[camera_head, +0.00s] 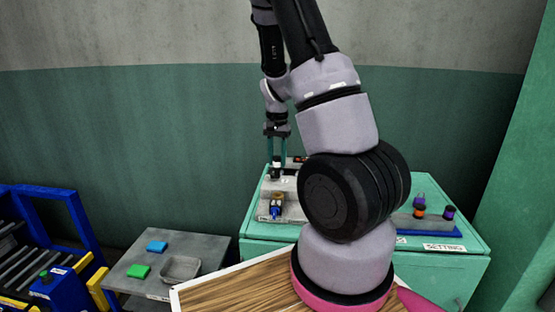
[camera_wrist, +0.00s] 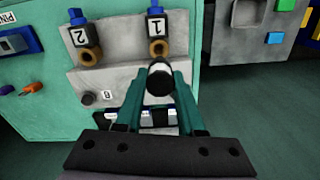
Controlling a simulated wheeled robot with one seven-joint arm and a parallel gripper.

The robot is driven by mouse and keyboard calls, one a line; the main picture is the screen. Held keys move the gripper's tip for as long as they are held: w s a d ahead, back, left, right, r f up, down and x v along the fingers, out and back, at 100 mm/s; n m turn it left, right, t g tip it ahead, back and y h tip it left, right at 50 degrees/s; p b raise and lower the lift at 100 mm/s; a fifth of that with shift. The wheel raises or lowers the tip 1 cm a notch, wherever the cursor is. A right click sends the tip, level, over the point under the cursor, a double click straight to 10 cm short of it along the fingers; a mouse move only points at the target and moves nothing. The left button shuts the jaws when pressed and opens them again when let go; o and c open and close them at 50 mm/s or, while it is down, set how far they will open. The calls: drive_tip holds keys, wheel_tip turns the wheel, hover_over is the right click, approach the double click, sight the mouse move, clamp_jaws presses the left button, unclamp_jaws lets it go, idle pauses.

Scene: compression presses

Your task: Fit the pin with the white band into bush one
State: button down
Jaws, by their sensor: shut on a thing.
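My gripper (camera_wrist: 162,76) is shut on a dark pin (camera_wrist: 160,86) with a white band, seen nearly end-on in the wrist view. In the head view my gripper (camera_head: 276,154) points down over the grey fixture, with the dark-and-white pin (camera_head: 277,168) upright between its green fingers. Bush one (camera_wrist: 158,48) is a brass ring beside the label "1", just beyond the fingertips in the wrist view. The pin appears beside the ring, not in it; its height above the fixture (camera_wrist: 120,75) is hard to tell. Its lower end is hidden.
A second brass bush (camera_wrist: 90,56) sits by the label "2". A grey side table (camera_head: 145,262) holds blue and green blocks and a shallow tray (camera_head: 181,269).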

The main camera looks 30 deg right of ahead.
sight(278, 173)
drive_tip(key=shift+d+f, duration=0.1)
drive_tip(key=shift+f, duration=2.75)
drive_tip(key=shift+f, duration=2.25)
drive_tip(key=shift+c, duration=2.2)
unclamp_jaws()
wheel_tip(278, 173, up, 11)
drive_tip(key=shift+f, duration=0.1)
